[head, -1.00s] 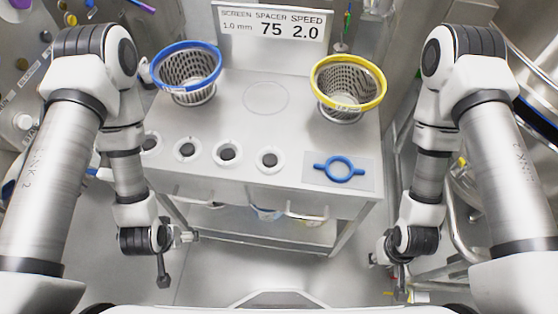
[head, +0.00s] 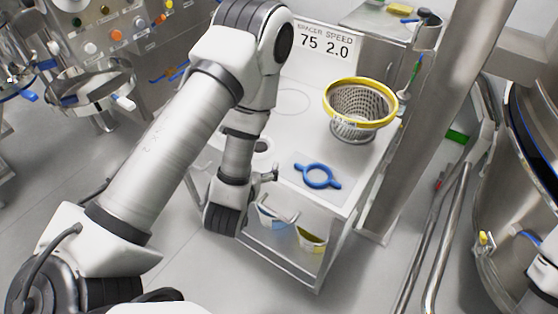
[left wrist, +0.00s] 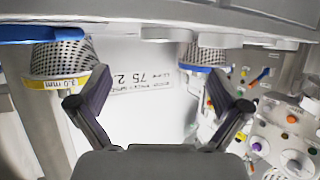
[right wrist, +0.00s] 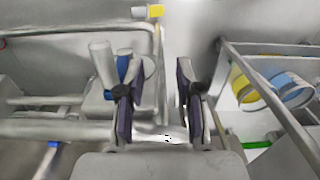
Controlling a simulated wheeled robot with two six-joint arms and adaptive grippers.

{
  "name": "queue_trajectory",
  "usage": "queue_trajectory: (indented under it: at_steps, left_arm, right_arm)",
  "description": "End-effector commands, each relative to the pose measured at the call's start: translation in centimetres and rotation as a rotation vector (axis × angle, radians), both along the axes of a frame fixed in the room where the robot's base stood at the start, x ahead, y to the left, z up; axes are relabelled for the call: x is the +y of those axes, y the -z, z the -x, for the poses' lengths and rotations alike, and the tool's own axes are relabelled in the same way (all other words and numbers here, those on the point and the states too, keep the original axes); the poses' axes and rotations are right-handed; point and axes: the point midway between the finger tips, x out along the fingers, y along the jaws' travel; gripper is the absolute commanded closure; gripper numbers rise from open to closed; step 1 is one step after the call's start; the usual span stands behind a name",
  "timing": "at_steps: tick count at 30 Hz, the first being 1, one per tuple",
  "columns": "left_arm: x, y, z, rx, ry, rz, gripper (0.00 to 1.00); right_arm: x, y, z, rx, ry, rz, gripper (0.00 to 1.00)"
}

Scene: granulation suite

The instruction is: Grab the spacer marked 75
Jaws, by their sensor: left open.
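My right gripper (right wrist: 156,95) is open and empty, away from the spacers.
A yellow-rimmed basket (head: 362,105) and a blue two-handled ring (head: 317,175) are on the table (head: 290,205). A steel post (head: 425,130) stands right of the table. Buckets (head: 312,238) sit below.

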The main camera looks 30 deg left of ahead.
Motion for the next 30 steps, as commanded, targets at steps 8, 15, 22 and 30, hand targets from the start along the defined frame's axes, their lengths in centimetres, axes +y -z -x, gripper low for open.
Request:
queue_trajectory:
  at_steps: [8, 15, 22, 30]
  left_arm:
    - [1.0, 1.0, -2.9, -0.010, -0.002, 0.002, 0.00]
    - [2.2, 2.3, -6.4, -0.009, -0.001, 0.001, 0.00]
    - [2.4, 2.8, -7.0, -0.006, 0.000, 0.000, 0.00]
    - [2.4, 2.8, -7.0, -0.006, 0.000, 0.000, 0.62]
  right_arm:
    - [0.0, 1.1, 0.0, 0.000, -0.002, 0.000, 0.65]
    - [0.0, -0.5, 0.0, -0.001, -0.001, 0.000, 0.65]
    - [0.0, -0.4, 0.0, 0.000, -0.001, 0.000, 0.65]
    - [0.0, -0.4, 0.0, 0.000, -0.001, 0.000, 0.65]
